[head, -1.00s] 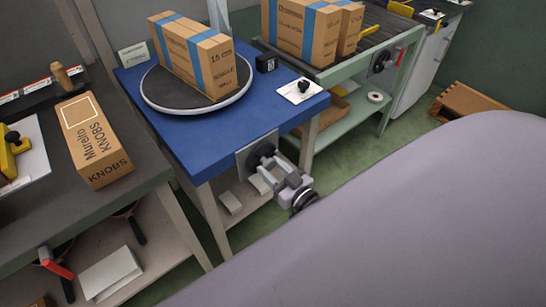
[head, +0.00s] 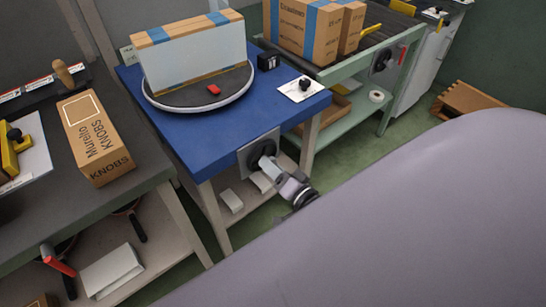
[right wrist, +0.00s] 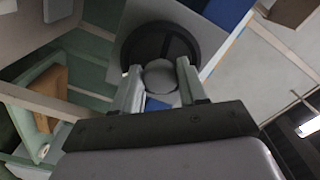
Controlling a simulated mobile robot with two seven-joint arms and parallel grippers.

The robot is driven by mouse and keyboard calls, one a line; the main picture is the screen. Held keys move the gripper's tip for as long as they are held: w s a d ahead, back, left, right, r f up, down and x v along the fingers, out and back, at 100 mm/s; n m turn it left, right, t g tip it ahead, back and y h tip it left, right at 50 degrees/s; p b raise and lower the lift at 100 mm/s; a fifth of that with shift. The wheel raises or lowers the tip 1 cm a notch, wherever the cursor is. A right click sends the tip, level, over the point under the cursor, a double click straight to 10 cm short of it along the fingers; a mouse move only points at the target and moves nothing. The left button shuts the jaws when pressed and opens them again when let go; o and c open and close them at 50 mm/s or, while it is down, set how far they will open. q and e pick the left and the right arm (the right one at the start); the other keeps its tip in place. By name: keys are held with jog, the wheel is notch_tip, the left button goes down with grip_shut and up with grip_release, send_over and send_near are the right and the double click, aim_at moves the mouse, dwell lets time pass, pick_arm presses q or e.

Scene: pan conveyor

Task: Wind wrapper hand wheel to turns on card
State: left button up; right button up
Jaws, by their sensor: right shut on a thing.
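The hand wheel (head: 262,153) is a dark disc on a pale plate at the front of the blue wrapper table (head: 200,160). My right gripper (head: 272,168) is at the wheel. In the right wrist view the fingers (right wrist: 160,92) are shut on a round grey knob (right wrist: 160,74) in front of the dark wheel (right wrist: 160,38). A carton (head: 195,60) stands on the round turntable (head: 165,101), a pale side facing me, with blue straps on top. A small red mark (head: 213,89) shows on the turntable. A card (head: 127,54) stands behind, mostly hidden; its writing is unreadable.
A black counter box (head: 268,62) and a white plate with a black knob (head: 304,89) sit on the blue table. A conveyor (head: 375,45) with cartons stands behind right. A dark bench (head: 130,170) with a carton (head: 92,135) is at left.

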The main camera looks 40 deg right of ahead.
pick_arm(q)
jog(key=shift+d+f+b, duration=0.2)
jog(key=shift+f+b, duration=0.45)
jog(key=shift+b, duration=0.25)
pick_arm(e)
jog(key=shift+m, duration=3.6)
pick_arm(q)
jog(key=shift+w+d+b, duration=0.1)
jog(key=shift+w+b, duration=0.1)
jog(key=shift+b, duration=0.15)
pick_arm(e)
jog(key=shift+r+m, duration=0.1)
jog(key=shift+m, duration=0.9)
pick_arm(q)
jog(key=shift+d+f+b, duration=0.1)
jog(key=shift+f+b, duration=0.55)
jog(key=shift+b, duration=0.05)
pick_arm(e)
jog(key=shift+m, duration=1.6)
pick_arm(q)
jog(key=shift+w+b, duration=0.1)
jog(key=shift+b, duration=0.3)
pick_arm(e)
jog(key=shift+r+m, duration=0.1)
jog(key=shift+m, duration=0.7)
